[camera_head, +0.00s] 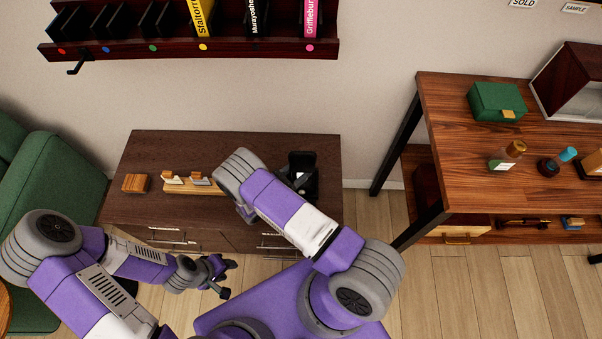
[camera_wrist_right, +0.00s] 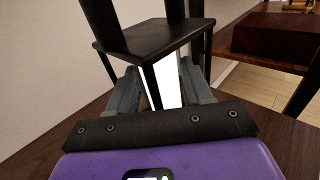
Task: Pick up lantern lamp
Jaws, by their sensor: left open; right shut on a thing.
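The lantern lamp (camera_head: 302,162) is black and stands out at the right end of the dark brown cabinet, partly hidden by my right arm. In the right wrist view the lantern (camera_wrist_right: 150,38) shows as a black plate with thin posts and a bright white part below. My right gripper (camera_wrist_right: 163,84) is closed on it, with one finger on each side. I cannot tell whether its base touches the cabinet top. My left gripper (camera_head: 226,275) is open and empty, low in front of the cabinet.
The cabinet (camera_head: 165,148) also carries a small wooden block (camera_head: 136,183) and a wooden tray (camera_head: 208,186) with small items. A wooden table (camera_head: 455,130) with a green box (camera_head: 497,101) and bottles stands at right. A dark wall shelf (camera_head: 120,48) hangs above; a green armchair (camera_head: 55,175) is at left.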

